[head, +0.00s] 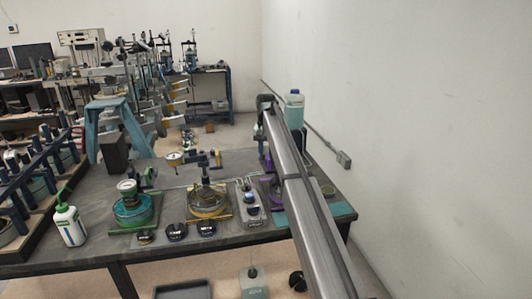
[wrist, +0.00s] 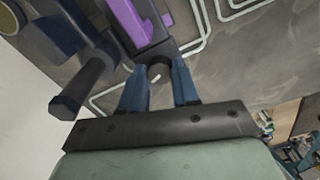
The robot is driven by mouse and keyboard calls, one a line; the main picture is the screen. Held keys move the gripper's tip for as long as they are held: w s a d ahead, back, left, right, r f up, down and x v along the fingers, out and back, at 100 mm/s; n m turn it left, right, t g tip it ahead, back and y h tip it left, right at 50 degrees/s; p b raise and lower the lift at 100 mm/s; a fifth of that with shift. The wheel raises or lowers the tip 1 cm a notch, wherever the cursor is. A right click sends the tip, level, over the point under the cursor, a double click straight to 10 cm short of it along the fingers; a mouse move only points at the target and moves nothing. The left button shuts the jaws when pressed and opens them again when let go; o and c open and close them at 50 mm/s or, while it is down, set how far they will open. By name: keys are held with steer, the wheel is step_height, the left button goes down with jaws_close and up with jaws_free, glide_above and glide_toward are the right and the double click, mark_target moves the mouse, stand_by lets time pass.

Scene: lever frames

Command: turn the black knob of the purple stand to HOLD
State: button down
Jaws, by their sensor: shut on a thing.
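The purple stand (head: 267,188) is at the right end of the bench in the head view, mostly hidden behind my arm. In the wrist view its purple part (wrist: 128,20) is at the top, with light marks on it. My gripper (wrist: 160,88) has its two blue fingers on either side of a dark, rounded piece, which looks like the black knob (wrist: 160,70), just below the purple part. The fingers are shut on it. The HOLD label and the knob's pointing direction cannot be read. My gripper is hidden in the head view.
A dark rod (wrist: 85,88) sticks out close left of my fingers. On the bench (head: 95,238) stand a green stand (head: 131,210), a yellow stand (head: 208,200) and a white bottle (head: 69,226). A bluish bottle (head: 294,110) is behind my arm. A wall is at the right.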

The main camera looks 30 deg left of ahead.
steer(key=shift+m, duration=0.5)
steer(key=c, duration=1.1)
jaws_free()
steer(key=shift+r, duration=0.15)
step_height(320, 180, up, 14)
steer(key=shift+f, duration=0.2)
